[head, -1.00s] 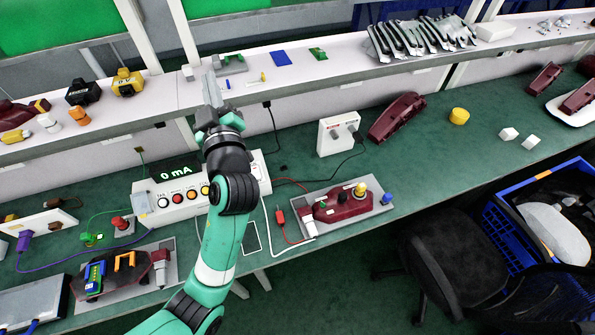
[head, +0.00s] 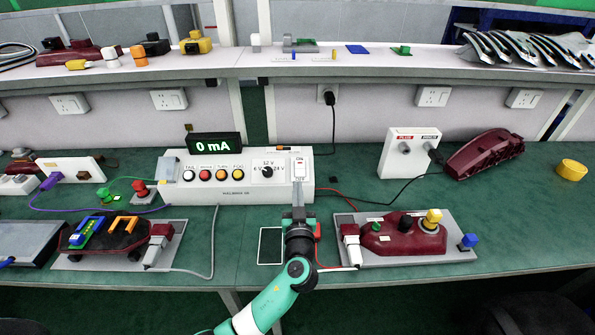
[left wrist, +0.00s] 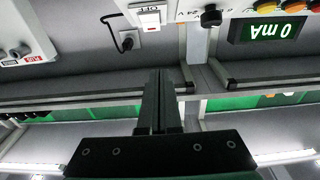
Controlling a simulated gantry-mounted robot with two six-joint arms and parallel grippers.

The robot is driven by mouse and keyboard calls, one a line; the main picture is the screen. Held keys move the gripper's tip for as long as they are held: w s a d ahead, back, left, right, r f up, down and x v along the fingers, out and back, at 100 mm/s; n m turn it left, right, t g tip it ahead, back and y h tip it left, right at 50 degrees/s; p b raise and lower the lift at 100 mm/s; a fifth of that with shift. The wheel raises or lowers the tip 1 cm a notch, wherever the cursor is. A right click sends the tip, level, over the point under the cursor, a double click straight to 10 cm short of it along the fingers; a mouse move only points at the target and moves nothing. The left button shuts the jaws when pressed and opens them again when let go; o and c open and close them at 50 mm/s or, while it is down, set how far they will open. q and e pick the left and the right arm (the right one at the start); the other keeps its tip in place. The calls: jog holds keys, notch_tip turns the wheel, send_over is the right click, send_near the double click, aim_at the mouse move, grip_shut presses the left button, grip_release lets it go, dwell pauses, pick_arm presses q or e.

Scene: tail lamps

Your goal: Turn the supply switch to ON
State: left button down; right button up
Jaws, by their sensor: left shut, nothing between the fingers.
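The white supply box (head: 240,188) stands on the green bench in the head view, with a row of round buttons and a black knob (head: 267,171). Its display (head: 215,146) reads 0 mA. The white rocker switch (head: 299,171) is at the box's right end, with small print above it. It also shows at the top of the left wrist view (left wrist: 151,18), which is upside down. My left gripper (head: 298,188) is shut and empty, its tips at or just below the switch; I cannot tell whether they touch. My right gripper is not in view.
A grey plate (head: 450,251) with a dark red lamp stands right of the arm, and another lamp plate (head: 95,263) stands left. A red clip lead and a flat white-edged panel (head: 270,246) lie beside the gripper. A white socket box (head: 404,155) stands to the right.

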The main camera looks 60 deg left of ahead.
pick_arm(q)
jog(key=b, duration=0.2)
send_over(296, 175)
jog(key=v, duration=0.3)
jog(key=shift+w+a+f+b, duration=0.2)
jog(key=shift+w+a+b, duration=0.05)
jog(key=shift+a+b, duration=0.2)
jog(key=shift+w+a+f+b, duration=0.15)
jog(key=shift+w+a+b, duration=0.1)
jog(key=shift+a+b, duration=0.15)
jog(key=shift+w+a+f, duration=0.2)
jog(key=shift+a+f, duration=0.15)
jog(key=shift+a, duration=0.2)
